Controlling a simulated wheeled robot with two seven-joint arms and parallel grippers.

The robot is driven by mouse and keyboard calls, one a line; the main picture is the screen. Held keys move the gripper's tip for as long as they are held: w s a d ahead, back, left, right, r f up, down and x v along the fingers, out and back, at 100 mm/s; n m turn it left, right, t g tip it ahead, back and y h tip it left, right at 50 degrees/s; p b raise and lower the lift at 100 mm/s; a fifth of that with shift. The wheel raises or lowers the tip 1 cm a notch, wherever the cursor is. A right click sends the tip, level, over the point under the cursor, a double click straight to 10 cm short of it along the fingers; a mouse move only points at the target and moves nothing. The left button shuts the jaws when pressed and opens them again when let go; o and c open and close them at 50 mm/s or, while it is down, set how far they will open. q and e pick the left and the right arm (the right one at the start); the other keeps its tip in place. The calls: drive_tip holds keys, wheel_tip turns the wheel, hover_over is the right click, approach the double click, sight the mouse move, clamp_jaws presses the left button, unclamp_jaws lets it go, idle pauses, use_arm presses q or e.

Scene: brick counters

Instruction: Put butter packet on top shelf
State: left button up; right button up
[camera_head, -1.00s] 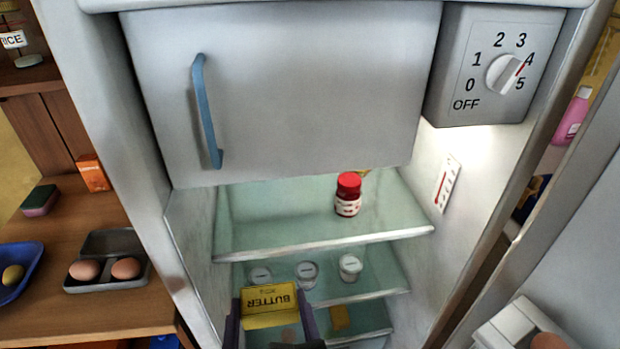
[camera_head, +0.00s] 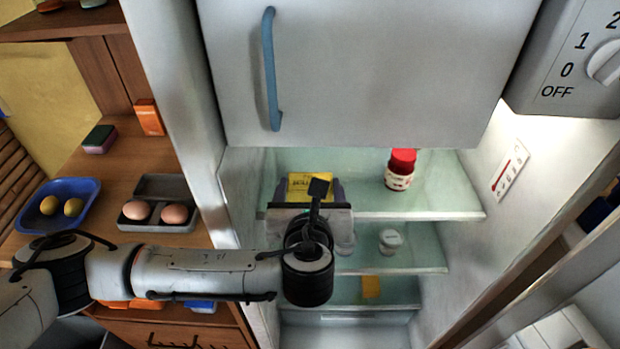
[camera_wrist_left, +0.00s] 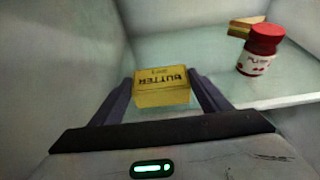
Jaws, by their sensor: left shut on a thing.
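The yellow butter packet (camera_head: 308,184) is between the fingers of my left gripper (camera_head: 309,190), at the left part of the top shelf (camera_head: 420,214). In the left wrist view the packet (camera_wrist_left: 161,88) shows its printed label, with a dark finger of the gripper (camera_wrist_left: 162,92) on each side, shut on it. The top shelf (camera_wrist_left: 200,62) is glass, and the packet is at its front left. I cannot tell whether the packet touches the glass. My left wrist hides part of the shelf edge. My right gripper is not in view.
A red-lidded jar (camera_head: 400,170) stands on the top shelf right of the packet; a yellow item (camera_wrist_left: 247,26) is behind it. The freezer door (camera_head: 370,70) hangs just above. A white cup (camera_head: 390,240) sits one shelf down. Eggs (camera_head: 155,212) are on the counter left.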

sight(310, 177)
use_arm(q)
drive_tip(key=x, duration=0.3)
drive_tip(key=shift+w+r, duration=0.25)
drive_tip(key=shift+w, duration=0.15)
drive_tip(key=shift+f, duration=0.3)
drive_tip(key=shift+f, duration=0.1)
drive_tip(key=shift+f, duration=0.15)
drive_tip(key=o, duration=1.3)
drive_tip(key=shift+s+r, duration=0.1)
drive_tip(key=shift+r, duration=0.15)
drive_tip(key=v, duration=1.1)
drive_tip(key=shift+s, duration=0.4)
